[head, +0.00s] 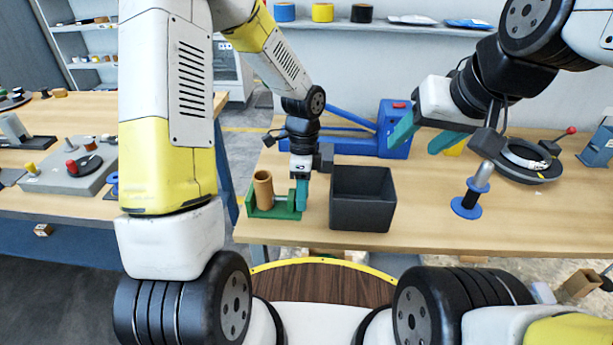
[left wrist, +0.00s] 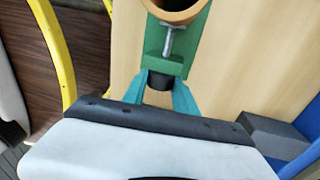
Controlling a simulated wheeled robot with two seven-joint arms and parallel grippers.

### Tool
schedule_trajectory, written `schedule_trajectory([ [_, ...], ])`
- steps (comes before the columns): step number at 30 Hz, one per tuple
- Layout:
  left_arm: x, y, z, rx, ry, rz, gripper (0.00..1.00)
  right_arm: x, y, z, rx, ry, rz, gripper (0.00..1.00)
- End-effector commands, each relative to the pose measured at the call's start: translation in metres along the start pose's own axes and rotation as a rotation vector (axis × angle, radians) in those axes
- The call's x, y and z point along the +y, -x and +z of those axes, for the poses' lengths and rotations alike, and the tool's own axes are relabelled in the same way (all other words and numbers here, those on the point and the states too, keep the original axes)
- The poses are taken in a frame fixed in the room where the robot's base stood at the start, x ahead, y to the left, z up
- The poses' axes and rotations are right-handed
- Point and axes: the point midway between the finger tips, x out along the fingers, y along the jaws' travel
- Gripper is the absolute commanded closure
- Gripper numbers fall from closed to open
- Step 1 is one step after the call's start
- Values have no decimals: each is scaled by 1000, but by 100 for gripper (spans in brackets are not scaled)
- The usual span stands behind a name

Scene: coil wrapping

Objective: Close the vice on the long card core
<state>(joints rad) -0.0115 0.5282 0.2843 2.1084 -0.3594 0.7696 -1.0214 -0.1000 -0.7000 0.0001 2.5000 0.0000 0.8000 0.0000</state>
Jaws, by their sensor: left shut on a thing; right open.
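The long card core (head: 263,188) stands upright in the green vice (head: 272,213) on the table. In the left wrist view, the core's open end (left wrist: 178,16) shows at the top edge, and a metal screw (left wrist: 168,42) runs from it along the green vice body (left wrist: 163,68). My left gripper (head: 301,188) is at the right end of the vice, and its teal fingers (left wrist: 160,88) are shut on the black knob (left wrist: 159,80) of the vice. Whether the jaw touches the core cannot be told. My right gripper (head: 427,138) is open and empty above the table's back middle.
A black open box (head: 362,172) stands just right of the vice. A blue machine (head: 392,130) is behind it. A blue-flanged spindle (head: 468,203) and a round black tray with a white ring (head: 524,160) are further right. The table front between box and spindle is clear.

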Motion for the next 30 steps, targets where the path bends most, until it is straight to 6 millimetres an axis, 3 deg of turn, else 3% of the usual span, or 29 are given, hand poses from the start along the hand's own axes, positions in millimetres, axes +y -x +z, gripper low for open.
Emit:
schedule_trajectory([
  [11, -1, 0, 0, 3, -2, 25, 100, 0, 0, 0, 0, 0, 0, 45],
  [12, -1, 0, 0, 3, -2, 25, 59, 0, 0, 0, 0, 0, 0, 45],
  [15, -1, 0, 0, 3, -2, 25, 44, 0, 0, 0, 0, 0, 0, 45],
  [25, -1, 3, 0, 3, -1, 24, 44, 0, 0, 0, 0, 0, 0, 45],
  [30, -2, 26, 0, 4, 1, 21, 44, 0, 0, 0, 0, 0, 0, 45],
])
